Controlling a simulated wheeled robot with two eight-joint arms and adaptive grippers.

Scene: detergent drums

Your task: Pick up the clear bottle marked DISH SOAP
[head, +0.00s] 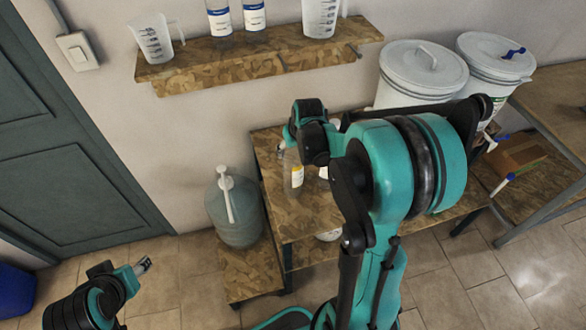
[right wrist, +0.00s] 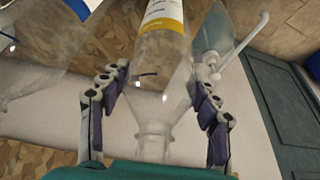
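A clear bottle with a white and yellow label (head: 297,178) stands on the wooden rack beside my right gripper (head: 288,143). I cannot read its wording. In the right wrist view the bottle (right wrist: 160,60) lies between the two fingers of my right gripper (right wrist: 157,82), its neck toward the camera. The fingers are apart, one on each side of the shoulder; firm contact is not clear. My arm hides part of the rack. My left gripper (head: 143,266) is low at the left, far from the bottle, its fingers too small to judge.
A big translucent jug with a white pump (head: 233,212) stands left of the bottle on a lower board. Two lidded white drums (head: 422,68) stand behind my right arm. A wall shelf (head: 215,62) holds measuring jugs and two blue-labelled bottles. Another clear vessel (right wrist: 40,60) is close by.

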